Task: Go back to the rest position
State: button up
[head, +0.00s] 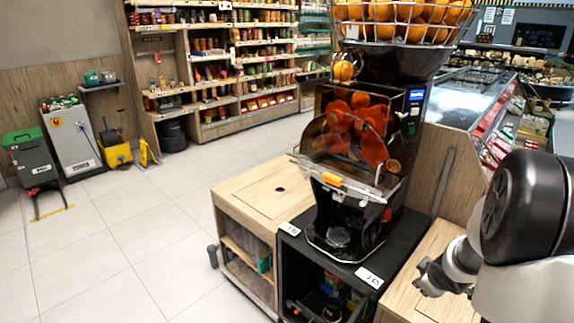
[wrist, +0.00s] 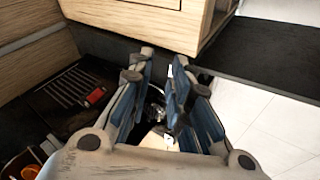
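The orange juicer (head: 350,150) stands upright on a black cabinet, with a wire basket of oranges (head: 400,22) on top and orange-red parts behind its clear front cover. My gripper (head: 428,278) is low at the right, apart from the juicer, above the light wooden counter. In the wrist view, my gripper (wrist: 162,75) shows two blue-grey fingers with a narrow gap between them. Something shiny and pale shows through the gap, too small to identify; I see nothing clearly held.
A wooden counter (head: 262,190) adjoins the juicer's left side. Glass display cases (head: 468,97) stand behind it at the right. Stocked shelves (head: 215,75), a grey bin (head: 32,160) and a yellow bucket (head: 117,155) line the back. The tiled floor at left is open.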

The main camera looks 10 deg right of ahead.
jog(key=s+a+r+m, duration=0.2)
jog(key=a+r, duration=0.5)
jog(key=s+a+r+m, duration=0.1)
jog(key=s+a+r, duration=0.2)
jog(key=a+r, duration=0.35)
jog(key=s+a+r+m+y, duration=0.1)
jog(key=s+a+r+y, duration=0.1)
jog(key=s+a, duration=0.5)
jog(key=s+a+r+m+g+y, duration=0.1)
jog(key=s+a+r, duration=0.1)
jog(key=s+a, duration=0.6)
jog(key=a, duration=0.4)
jog(key=shift+s+a+y, duration=0.25)
jog(key=shift+s+y, duration=0.05)
jog(key=shift+y, duration=0.1)
jog(key=shift+r, duration=0.1)
